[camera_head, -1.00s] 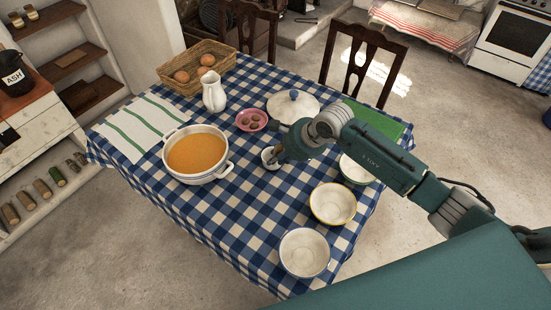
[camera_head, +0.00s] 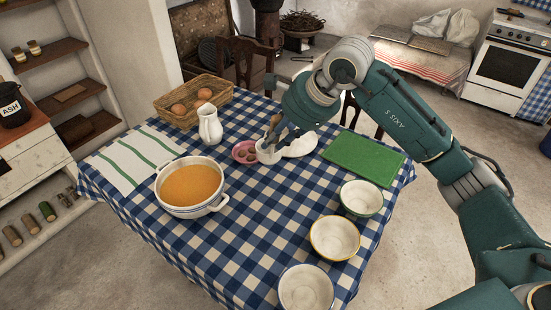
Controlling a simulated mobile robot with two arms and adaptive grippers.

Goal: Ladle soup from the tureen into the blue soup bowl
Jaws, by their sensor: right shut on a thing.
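The white tureen (camera_head: 171,206) with a blue band stands open on the checked table and holds orange soup (camera_head: 191,184). My right gripper (camera_head: 277,134) points down beyond and right of it, shut on the ladle; its white cup (camera_head: 267,155) hangs below the fingers. I cannot tell whether the cup holds soup. Three bowls stand in a row at the right: green-rimmed (camera_head: 361,199), yellow-rimmed (camera_head: 335,239) and, nearest, one with a grey-blue rim (camera_head: 306,288), likely the blue soup bowl. It looks empty. My left gripper is out of view.
A white lid (camera_head: 301,146) lies partly hidden behind my gripper, beside a pink dish (camera_head: 244,153). A white jug (camera_head: 210,126), egg basket (camera_head: 180,118), striped towel (camera_head: 137,160) and green board (camera_head: 362,159) surround the area. The cloth between tureen and bowls is clear.

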